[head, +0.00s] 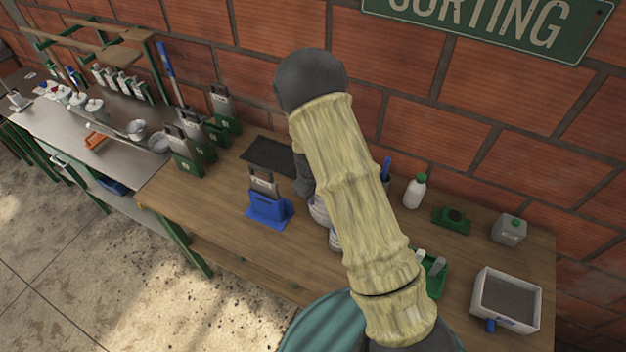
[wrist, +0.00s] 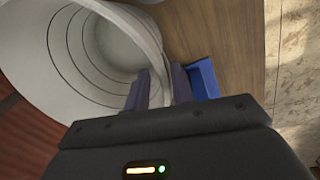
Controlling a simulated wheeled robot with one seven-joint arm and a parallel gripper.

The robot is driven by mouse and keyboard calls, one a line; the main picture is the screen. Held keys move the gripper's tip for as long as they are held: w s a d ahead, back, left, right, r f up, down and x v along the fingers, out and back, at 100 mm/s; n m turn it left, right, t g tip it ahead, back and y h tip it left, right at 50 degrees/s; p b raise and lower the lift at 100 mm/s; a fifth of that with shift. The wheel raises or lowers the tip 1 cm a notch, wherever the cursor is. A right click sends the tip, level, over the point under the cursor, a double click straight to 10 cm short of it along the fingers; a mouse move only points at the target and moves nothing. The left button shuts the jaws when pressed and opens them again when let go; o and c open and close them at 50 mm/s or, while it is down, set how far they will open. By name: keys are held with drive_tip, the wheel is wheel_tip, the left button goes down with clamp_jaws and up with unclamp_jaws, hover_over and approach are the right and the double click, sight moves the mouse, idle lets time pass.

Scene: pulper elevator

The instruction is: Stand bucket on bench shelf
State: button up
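A white bucket (wrist: 95,45) fills the left of the wrist view, its open mouth and ringed inside facing the camera. My gripper (wrist: 160,85) has its two dark fingers on either side of the bucket's wall at the rim, close together with the wall between them. In the head view my arm hides the gripper and most of the bucket. Only pale round parts (head: 318,211) show beside the arm, and I cannot tell whether they are the bucket. A metal bench (head: 75,130) at left has a lower shelf level (head: 125,193) under its top.
The wooden bench (head: 215,215) carries a blue stand (head: 268,207), green-and-grey units (head: 185,150), a white bottle (head: 414,190), a grey canister (head: 509,230) and a white box (head: 505,300). A brick wall (head: 400,60) stands behind. The floor (head: 110,290) in front is clear.

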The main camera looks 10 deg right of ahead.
wheel_tip(320, 180, up, 10)
drive_tip(key=b, duration=0.3)
drive_tip(key=shift+s+a, duration=0.4)
drive_tip(key=s+d+r+m+t, duration=0.1)
drive_tip(key=s+d+r+m, duration=0.2)
drive_tip(key=s, duration=0.5)
drive_tip(key=s+d+r+m, duration=0.4)
drive_tip(key=s+m, duration=0.1)
drive_tip(key=s, duration=0.4)
drive_tip(key=shift+s+d+r+t+y, duration=0.2)
drive_tip(key=shift+d+t+y, duration=0.1)
drive_tip(key=shift+t+y, duration=0.1)
drive_tip(key=shift+w, duration=0.15)
drive_tip(key=shift+o, duration=0.7)
drive_tip(key=shift+f+b, duration=0.15)
drive_tip(key=shift+b, duration=0.15)
drive_tip(key=b+x, duration=0.3)
drive_tip(key=shift+s+f+b, duration=0.3)
drive_tip(key=shift+s, duration=0.1)
